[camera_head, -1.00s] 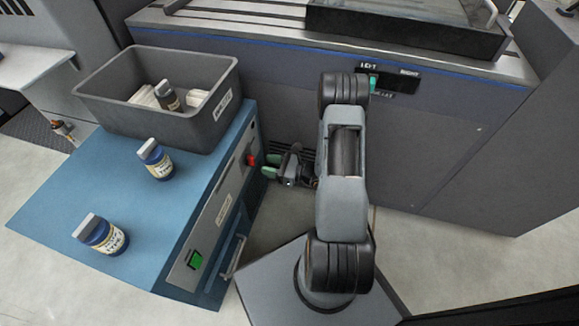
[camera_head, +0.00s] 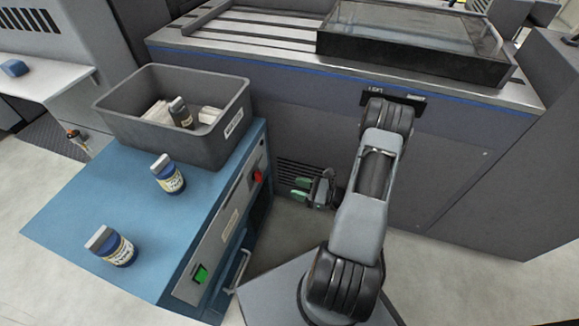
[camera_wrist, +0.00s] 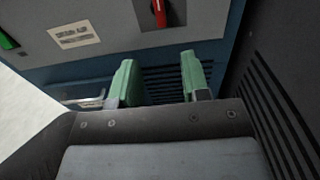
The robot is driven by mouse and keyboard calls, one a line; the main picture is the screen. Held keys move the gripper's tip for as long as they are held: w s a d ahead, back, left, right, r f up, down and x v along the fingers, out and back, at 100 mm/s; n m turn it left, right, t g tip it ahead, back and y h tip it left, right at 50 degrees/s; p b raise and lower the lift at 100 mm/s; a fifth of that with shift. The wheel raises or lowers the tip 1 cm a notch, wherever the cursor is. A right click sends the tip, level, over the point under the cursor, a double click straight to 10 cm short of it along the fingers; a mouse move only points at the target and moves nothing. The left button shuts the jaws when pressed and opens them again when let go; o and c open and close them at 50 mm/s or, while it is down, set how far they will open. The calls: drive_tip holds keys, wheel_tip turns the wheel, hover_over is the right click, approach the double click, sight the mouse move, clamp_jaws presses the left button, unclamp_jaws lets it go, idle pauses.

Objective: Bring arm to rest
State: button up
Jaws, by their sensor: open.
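My gripper (camera_head: 299,190) is open and empty in the head view, to the right of the blue cabinet and in front of the grey machine's lower panel. Its green fingertips point left toward the cabinet's side. In the wrist view the two green fingers of my gripper (camera_wrist: 158,78) stand apart with nothing between them. Beyond them is the blue cabinet's front (camera_wrist: 100,25) with a red switch (camera_wrist: 160,12). My arm rises from its base and bends down behind to the gripper.
A blue cabinet (camera_head: 110,185) carries two ink bottles (camera_head: 168,174) (camera_head: 111,246) and a grey bin (camera_head: 200,140) holding a bottle and pale items. A grey machine (camera_head: 450,160) stands behind my arm, with a dark tray (camera_head: 410,62) on top. Open floor (camera_head: 440,265) lies front right.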

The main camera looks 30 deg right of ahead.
drive_tip(key=s+a+r+n+g+h+p, duration=0.1)
drive_tip(key=a+r+n+g+p, duration=0.3)
drive_tip(key=r, duration=0.5)
drive_tip(key=s+a+r+n+g+p, duration=0.25)
drive_tip(key=r+n+g+p, duration=0.35)
drive_tip(key=r, duration=0.4)
drive_tip(key=s+a+r+n+g+h+p, duration=0.1)
drive_tip(key=a+r+n+g+p, duration=0.4)
drive_tip(key=r, duration=0.4)
drive_tip(key=s+d+r+n+t+h+p, duration=0.1)
drive_tip(key=r+n+h+p, duration=0.4)
drive_tip(key=r, duration=0.9)
drive_tip(key=s+r+n+t+h+p, duration=0.2)
drive_tip(key=r+n+t+h+p, duration=0.2)
drive_tip(key=r+n+p, duration=0.3)
wheel_tip(320, 180, up, 7)
drive_tip(key=h+p, duration=0.1)
drive_tip(key=p, duration=0.4)
drive_tip(key=shift+s+d+t+h, duration=0.35)
drive_tip(key=shift+s+t+h, duration=0.05)
drive_tip(key=shift+d, duration=0.15)
